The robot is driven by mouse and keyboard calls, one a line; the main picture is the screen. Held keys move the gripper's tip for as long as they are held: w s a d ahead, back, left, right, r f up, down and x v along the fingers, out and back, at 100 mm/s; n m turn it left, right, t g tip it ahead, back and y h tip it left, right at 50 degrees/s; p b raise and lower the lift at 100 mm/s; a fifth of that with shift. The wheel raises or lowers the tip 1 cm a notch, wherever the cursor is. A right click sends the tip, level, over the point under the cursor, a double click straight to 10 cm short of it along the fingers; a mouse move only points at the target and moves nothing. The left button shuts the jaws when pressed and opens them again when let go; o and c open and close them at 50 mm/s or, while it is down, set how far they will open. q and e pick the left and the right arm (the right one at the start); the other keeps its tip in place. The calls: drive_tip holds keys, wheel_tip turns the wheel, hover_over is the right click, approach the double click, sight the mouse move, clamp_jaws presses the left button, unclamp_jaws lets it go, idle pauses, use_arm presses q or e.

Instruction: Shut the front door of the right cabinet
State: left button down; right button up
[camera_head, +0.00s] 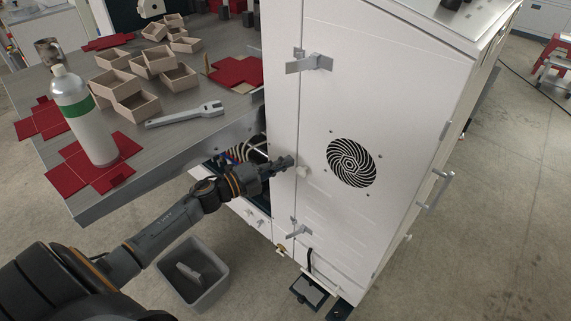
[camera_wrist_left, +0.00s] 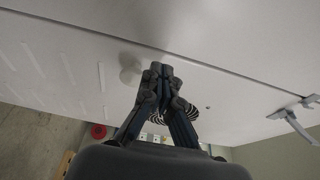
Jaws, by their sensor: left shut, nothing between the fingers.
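The right cabinet (camera_head: 281,60) is tall and white. My right gripper is not in view.
A metal table (camera_head: 200,145) at the left holds a bottle (camera_head: 88,120), a wrench (camera_head: 186,114), several open boxes (camera_head: 152,60) and red flat blanks (camera_head: 108,165). A grey bin (camera_head: 192,275) stands on the floor below. A handle (camera_head: 437,189) sits on the cabinet's right part.

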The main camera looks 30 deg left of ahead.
use_arm(q)
drive_tip(key=v, duration=1.2)
drive_tip(key=shift+f, duration=0.15)
